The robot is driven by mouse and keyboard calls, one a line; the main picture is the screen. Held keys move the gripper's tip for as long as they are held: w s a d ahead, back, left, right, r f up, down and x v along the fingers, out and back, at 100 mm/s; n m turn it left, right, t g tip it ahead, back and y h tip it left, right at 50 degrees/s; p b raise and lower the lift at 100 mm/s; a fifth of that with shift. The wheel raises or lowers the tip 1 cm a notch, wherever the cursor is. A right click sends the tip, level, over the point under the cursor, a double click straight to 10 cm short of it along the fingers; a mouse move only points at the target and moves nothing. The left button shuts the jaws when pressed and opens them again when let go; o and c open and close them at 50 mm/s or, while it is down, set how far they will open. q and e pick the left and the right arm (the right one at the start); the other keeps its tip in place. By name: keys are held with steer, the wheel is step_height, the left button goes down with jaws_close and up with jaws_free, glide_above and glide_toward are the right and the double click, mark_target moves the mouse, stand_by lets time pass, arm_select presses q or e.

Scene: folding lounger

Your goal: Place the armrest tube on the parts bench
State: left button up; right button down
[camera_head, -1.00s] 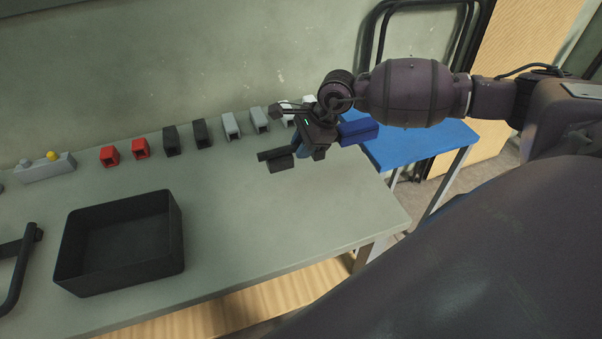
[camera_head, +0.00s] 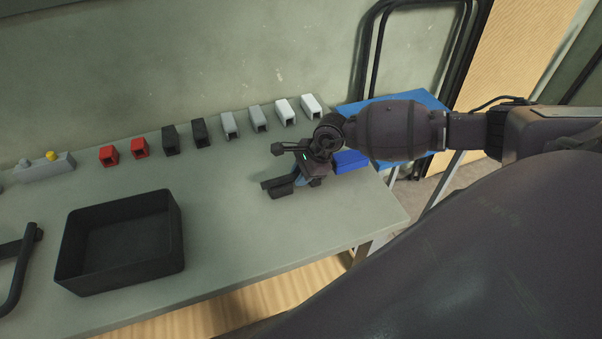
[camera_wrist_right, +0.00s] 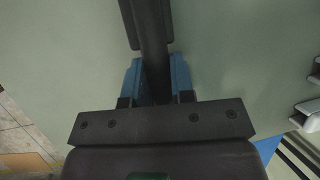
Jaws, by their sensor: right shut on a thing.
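The parts bench (camera_head: 230,225) is the grey-green table across the head view. My right gripper (camera_head: 293,186) is over its right end. It is shut on the dark armrest tube (camera_head: 273,183), low over the bench top; I cannot tell whether the tube touches it. In the right wrist view the blue fingers (camera_wrist_right: 157,80) sit on either side of the dark tube (camera_wrist_right: 153,45), which runs away from the gripper over the bench surface. The gripper hides part of the tube. My left gripper is not in view.
A black open tray (camera_head: 180,235) stands on the bench at the left. Several red, black, grey and white holders (camera_head: 229,124) line the back edge. A bent black tube (camera_head: 20,270) lies at far left. A blue table (camera_head: 425,100) stands behind.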

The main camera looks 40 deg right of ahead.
steer(key=c, duration=1)
jaws_free()
steer(key=shift+f, duration=0.1)
steer(key=b+v, duration=0.1)
steer(key=v, duration=1.1)
steer(key=shift+d, duration=0.1)
